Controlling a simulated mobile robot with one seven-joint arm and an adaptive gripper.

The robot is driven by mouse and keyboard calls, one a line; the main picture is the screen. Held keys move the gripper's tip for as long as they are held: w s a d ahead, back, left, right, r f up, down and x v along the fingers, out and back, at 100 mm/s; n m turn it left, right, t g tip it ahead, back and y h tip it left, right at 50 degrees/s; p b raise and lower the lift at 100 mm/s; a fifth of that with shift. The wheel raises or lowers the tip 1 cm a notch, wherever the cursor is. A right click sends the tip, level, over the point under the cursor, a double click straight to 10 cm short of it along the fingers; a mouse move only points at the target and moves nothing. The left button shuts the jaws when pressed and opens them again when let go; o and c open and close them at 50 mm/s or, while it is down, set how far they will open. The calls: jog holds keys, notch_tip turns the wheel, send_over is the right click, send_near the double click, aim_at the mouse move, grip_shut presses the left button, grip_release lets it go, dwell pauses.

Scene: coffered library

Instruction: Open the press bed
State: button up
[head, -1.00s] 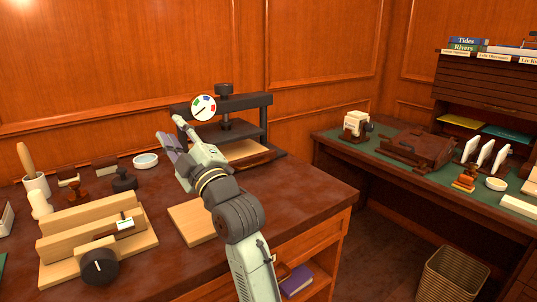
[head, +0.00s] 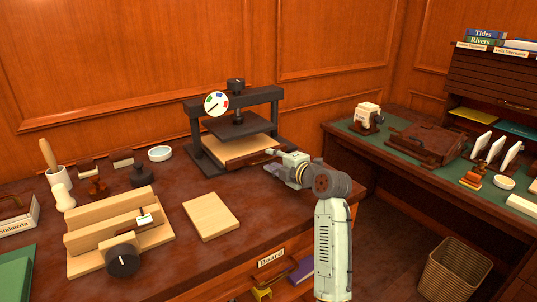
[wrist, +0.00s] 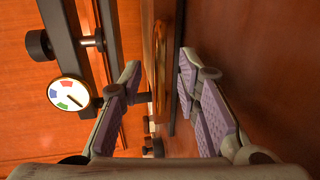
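The press (head: 194,125) is a black frame with a top screw knob and a round dial (head: 216,104) on the back part of the desk. Its dark platen (head: 240,125) is up, with a gap above the pale wooden press bed (head: 235,150). The bed sits within the frame. My gripper (head: 270,162) is low at the bed's front right edge. In the wrist view my gripper (wrist: 158,68) has its fingers spread, with the bed's edge and a brass-coloured bar (wrist: 160,55) between them. I cannot tell whether either finger touches.
A loose wooden board (head: 211,217) lies in front of the press. A wooden jig with a black knob (head: 123,259) stands at the left front. The desk between is clear. A second desk (head: 375,150) is at the right, with a wastebasket (head: 452,272) on the floor.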

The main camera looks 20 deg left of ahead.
jog(key=shift+p+x, duration=0.3)
jog(key=shift+x, duration=1.15)
jog(key=shift+c, duration=0.2)
grip_shut()
